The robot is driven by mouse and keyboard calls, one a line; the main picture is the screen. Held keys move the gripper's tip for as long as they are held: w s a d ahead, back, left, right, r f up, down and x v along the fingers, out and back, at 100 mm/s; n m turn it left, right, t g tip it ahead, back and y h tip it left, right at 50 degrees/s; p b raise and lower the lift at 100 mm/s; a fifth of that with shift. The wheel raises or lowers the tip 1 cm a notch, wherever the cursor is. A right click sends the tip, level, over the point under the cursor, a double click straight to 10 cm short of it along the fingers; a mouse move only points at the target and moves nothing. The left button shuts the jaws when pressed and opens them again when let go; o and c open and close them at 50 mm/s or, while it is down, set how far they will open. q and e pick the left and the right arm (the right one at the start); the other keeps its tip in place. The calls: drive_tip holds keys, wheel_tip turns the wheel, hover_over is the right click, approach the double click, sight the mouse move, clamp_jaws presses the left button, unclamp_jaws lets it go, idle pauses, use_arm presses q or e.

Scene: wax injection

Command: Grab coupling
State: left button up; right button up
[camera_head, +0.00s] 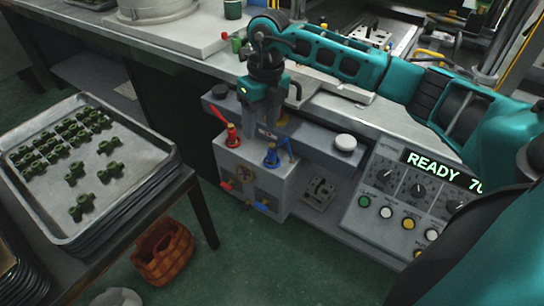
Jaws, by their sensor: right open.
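Green pieces with short stubs, which look like couplings (110,171), lie on a metal tray (152,152) at the left. Several stand in close rows at the tray's back, and a few lie loose toward its front. My right gripper (266,124) is open and points down over the grey machine block (253,172) with red and blue valves, far to the right of the tray. Its fingertips are small and partly lost against the grey machine. I cannot make out a coupling between them. My left gripper is not in view.
A red valve handle (230,133) and a blue one (276,155) stick up close to my right gripper. A control panel (405,195) reading READY is at the right. A brown basket (163,252) stands on the floor between tray table and machine.

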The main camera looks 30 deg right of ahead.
sight(272, 144)
drive_tip(key=d, duration=0.1)
drive_tip(key=d+h, duration=0.1)
drive_tip(key=d, duration=0.1)
drive_tip(key=shift+w+d+r+m, duration=0.1)
drive_tip(key=shift+w+r+m, duration=0.15)
drive_tip(key=shift+r+m, duration=0.05)
wheel_tip(272, 144, down, 6)
drive_tip(key=shift+r+b, duration=0.1)
drive_tip(key=shift+b, duration=0.25)
drive_tip(key=shift+w+f+b, duration=0.1)
drive_tip(key=shift+f+b, duration=0.2)
drive_tip(key=shift+f, duration=2.95)
drive_tip(key=shift+r, duration=0.1)
clamp_jaws()
